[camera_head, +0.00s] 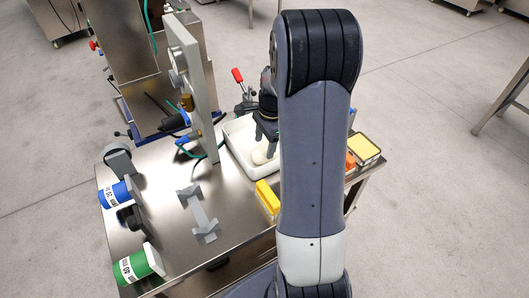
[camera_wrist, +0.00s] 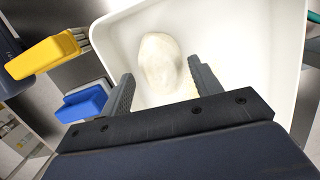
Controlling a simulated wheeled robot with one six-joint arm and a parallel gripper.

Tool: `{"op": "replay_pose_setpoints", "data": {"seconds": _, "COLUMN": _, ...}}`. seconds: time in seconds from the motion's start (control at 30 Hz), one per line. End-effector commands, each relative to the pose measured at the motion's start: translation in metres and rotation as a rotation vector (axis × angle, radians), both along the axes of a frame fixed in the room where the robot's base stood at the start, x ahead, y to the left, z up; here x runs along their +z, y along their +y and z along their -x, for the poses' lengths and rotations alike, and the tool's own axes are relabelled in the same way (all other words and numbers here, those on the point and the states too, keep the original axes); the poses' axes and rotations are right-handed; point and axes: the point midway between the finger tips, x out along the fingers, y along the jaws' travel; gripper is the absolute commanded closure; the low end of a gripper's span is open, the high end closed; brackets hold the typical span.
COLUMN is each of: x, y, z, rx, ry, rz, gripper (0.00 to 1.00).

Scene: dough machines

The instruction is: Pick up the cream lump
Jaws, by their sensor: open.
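The cream lump (camera_wrist: 160,62) is a rounded, smooth piece lying in a white tray (camera_wrist: 255,50) in the wrist view. In the head view the lump (camera_head: 261,155) shows only partly below my gripper, inside the white tray (camera_head: 236,150). My gripper (camera_wrist: 160,85) is open, with its two dark fingers apart on either side of the lump's lower part in the picture. I cannot tell whether the fingers touch the lump. My arm hides the right part of the tray in the head view.
A yellow-handled brush (camera_wrist: 42,56) and a blue-handled tool (camera_wrist: 85,104) lie outside the tray's left wall. A grey bracket (camera_head: 199,214), a blue-labelled roll (camera_head: 115,194) and a green-labelled roll (camera_head: 138,264) are on the metal table (camera_head: 165,200). A tall metal plate (camera_head: 193,85) stands left of the tray.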

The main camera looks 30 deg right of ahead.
Motion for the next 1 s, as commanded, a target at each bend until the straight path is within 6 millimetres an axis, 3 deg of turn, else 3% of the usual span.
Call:
{"op": "replay_pose_setpoints", "data": {"seconds": 0.2, "x": -0.033, "y": 0.004, "z": 0.0, "rx": 0.001, "ry": 0.004, "rz": -0.002, "gripper": 0.4}}
{"op": "replay_pose_setpoints", "data": {"seconds": 0.53, "x": -0.039, "y": 0.005, "z": 0.0, "rx": 0.001, "ry": 0.0, "rz": 0.0, "gripper": 0.41}}
{"op": "replay_pose_setpoints", "data": {"seconds": 1.0, "x": -0.039, "y": 0.005, "z": -0.001, "rx": 0.001, "ry": 0.0, "rz": 0.0, "gripper": 0.79}}
